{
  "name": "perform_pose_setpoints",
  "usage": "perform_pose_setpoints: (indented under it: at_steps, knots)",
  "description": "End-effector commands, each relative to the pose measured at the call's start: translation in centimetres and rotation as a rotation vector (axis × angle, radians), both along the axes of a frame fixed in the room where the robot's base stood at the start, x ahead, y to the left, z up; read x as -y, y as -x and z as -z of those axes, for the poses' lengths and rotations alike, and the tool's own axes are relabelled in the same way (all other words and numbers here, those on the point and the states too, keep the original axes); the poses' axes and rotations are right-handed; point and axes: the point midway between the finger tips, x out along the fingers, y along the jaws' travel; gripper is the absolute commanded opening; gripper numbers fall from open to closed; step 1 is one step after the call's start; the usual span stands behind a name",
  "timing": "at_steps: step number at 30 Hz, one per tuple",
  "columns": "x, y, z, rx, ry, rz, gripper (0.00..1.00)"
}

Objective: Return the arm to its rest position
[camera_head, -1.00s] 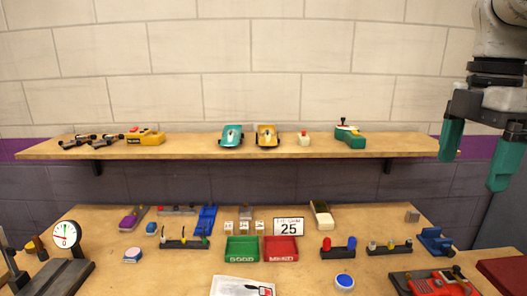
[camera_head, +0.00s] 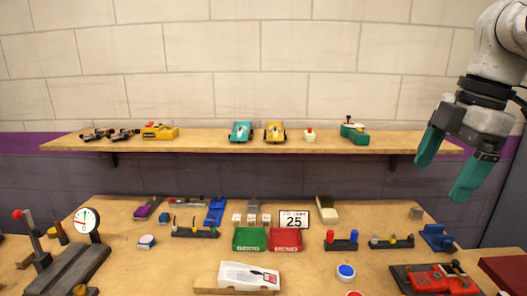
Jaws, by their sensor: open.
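My gripper (camera_head: 452,164) hangs at the right side of the head view, with its two teal fingers spread apart and nothing between them. It is in front of the right end of the wooden shelf (camera_head: 230,146), above the level of the workbench. My arm (camera_head: 497,55) comes down to it from the upper right. The gripper touches no object that I can see.
The shelf carries a teal car (camera_head: 241,131), a yellow car (camera_head: 275,131) and controllers. The workbench (camera_head: 130,260) below holds a green tray (camera_head: 250,239), a red tray (camera_head: 285,239), a dial gauge (camera_head: 87,221) and a red device (camera_head: 440,280). The wall above the shelf is clear.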

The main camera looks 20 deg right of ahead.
Motion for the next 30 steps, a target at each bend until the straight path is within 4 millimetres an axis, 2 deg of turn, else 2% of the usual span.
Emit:
perform_pose_setpoints:
  at_steps: [8, 12, 17, 23, 26, 30]
  knots:
    - [-4.2, -4.1, 3.5, 0.139, -0.177, 0.026, 0.92]
    - [-6.9, -6.3, 6.1, 0.206, -0.305, 0.088, 0.92]
    - [-9.7, -7.9, 10.0, 0.241, -0.445, 0.192, 0.92]
    - [-12.7, -8.4, 16.2, 0.229, -0.587, 0.372, 0.92]
    - [-14.0, -7.9, 20.0, 0.199, -0.634, 0.476, 0.92]
    - [-15.6, -6.0, 25.8, 0.140, -0.667, 0.632, 0.92]
